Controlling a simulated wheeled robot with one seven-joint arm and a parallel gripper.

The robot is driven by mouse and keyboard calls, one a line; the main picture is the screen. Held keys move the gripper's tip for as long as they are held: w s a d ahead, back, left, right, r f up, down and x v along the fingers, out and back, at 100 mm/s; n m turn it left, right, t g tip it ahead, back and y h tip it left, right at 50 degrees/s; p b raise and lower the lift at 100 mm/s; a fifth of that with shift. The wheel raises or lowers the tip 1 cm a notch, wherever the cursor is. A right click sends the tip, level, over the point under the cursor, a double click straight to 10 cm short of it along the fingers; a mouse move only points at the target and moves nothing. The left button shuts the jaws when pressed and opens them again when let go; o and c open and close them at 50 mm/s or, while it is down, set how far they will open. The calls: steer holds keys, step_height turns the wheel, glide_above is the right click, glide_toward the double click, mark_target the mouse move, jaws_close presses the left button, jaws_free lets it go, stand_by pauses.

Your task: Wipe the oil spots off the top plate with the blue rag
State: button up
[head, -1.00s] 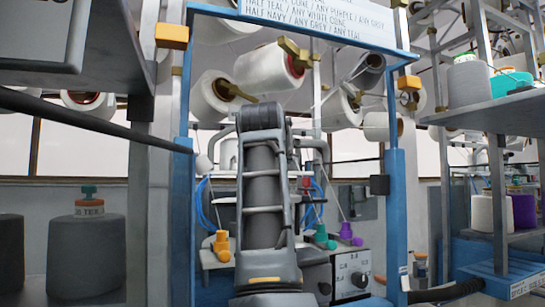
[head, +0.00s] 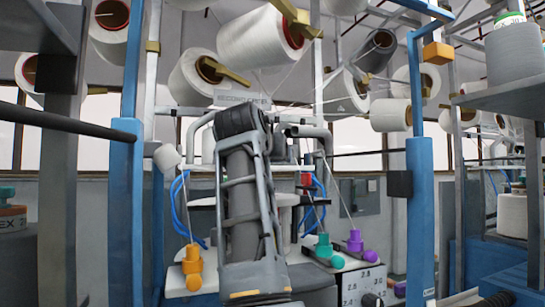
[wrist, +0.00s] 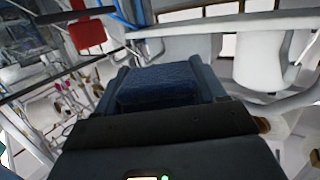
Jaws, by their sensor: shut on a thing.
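The blue rag (wrist: 158,88) is a dark blue folded cloth between the fingers of my gripper (wrist: 165,86) in the wrist view. My gripper is shut on it. In the head view my arm rises in the middle and hides the gripper and the rag. A pale plate with a dark edge (head: 288,199) shows partly behind my arm, on the machine. I cannot tell for certain whether it is the top plate. I make out no oil spots in either view.
Blue posts (head: 126,210) stand left and right of my arm. White yarn cones (head: 258,40) hang above. An orange feeder (head: 192,266), a teal feeder (head: 324,248) and a purple feeder (head: 356,243) sit around the machine. A grey shelf (head: 505,95) juts in at the right.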

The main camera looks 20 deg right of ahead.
steer(key=shift+f+b, duration=2.15)
steer(key=shift+f, duration=0.7)
steer(key=shift+f+b, duration=0.45)
steer(key=shift+f, duration=0.6)
